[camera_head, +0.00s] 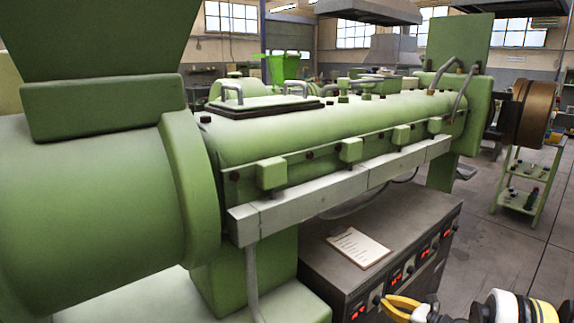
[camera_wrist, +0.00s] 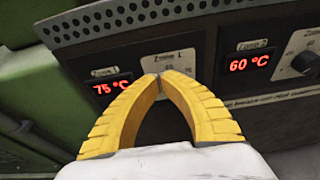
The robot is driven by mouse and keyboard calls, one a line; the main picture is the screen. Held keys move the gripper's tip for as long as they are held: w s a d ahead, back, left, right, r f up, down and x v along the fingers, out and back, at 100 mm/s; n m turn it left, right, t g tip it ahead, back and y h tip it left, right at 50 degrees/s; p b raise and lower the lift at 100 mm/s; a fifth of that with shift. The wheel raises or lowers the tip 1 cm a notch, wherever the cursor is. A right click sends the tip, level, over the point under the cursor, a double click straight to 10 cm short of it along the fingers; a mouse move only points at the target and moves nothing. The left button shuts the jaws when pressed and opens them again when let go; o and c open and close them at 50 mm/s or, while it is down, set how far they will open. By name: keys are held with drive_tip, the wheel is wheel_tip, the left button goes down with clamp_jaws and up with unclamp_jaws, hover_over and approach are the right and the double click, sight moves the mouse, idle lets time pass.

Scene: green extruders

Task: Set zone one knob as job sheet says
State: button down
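The zone one display (camera_wrist: 110,87) reads 75 °C in red on the dark control panel. Its dial plate, labelled Zone 1, is partly covered by my fingers in the wrist view. A small dark zone one knob (camera_head: 377,299) shows at my fingertips in the head view; the wrist view hides it behind them. My gripper (camera_wrist: 157,77), with yellow fingers, faces the panel with its tips together, and no held thing is visible. It also shows in the head view (camera_head: 386,301). The job sheet (camera_head: 359,246) lies on the cabinet top, its text too small to read.
Zone two's display (camera_wrist: 249,63) reads 60 °C, with its dark knob (camera_wrist: 304,62) to the right. More displays and knobs run along the cabinet (camera_head: 322,252). The green extruder barrel (camera_head: 300,135) stands above it. A green trolley (camera_head: 519,190) stands at the right beyond open floor.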

sight(377, 299)
drive_tip(key=v, duration=0.3)
drive_tip(key=shift+s+d+f, duration=0.2)
drive_tip(key=shift+s+f, duration=0.05)
drive_tip(key=shift+f, duration=0.1)
drive_tip(key=shift+w+a+f+g+h, duration=0.1)
drive_tip(key=shift+w+a+g+h, duration=0.3)
drive_tip(key=shift+w+a, duration=0.35)
drive_tip(key=shift+w+a+f+g+h, duration=0.1)
drive_tip(key=shift+w+a+g+h, duration=0.25)
drive_tip(key=shift+w, duration=0.55)
drive_tip(key=shift+w+a+g+h, duration=0.25)
drive_tip(key=shift+w+a+g, duration=0.2)
drive_tip(key=shift+w+a, duration=0.35)
drive_tip(key=shift+d, duration=0.1)
drive_tip(key=shift+w+d+f, duration=0.15)
drive_tip(key=shift+d+f, duration=0.05)
drive_tip(key=shift+f, duration=0.35)
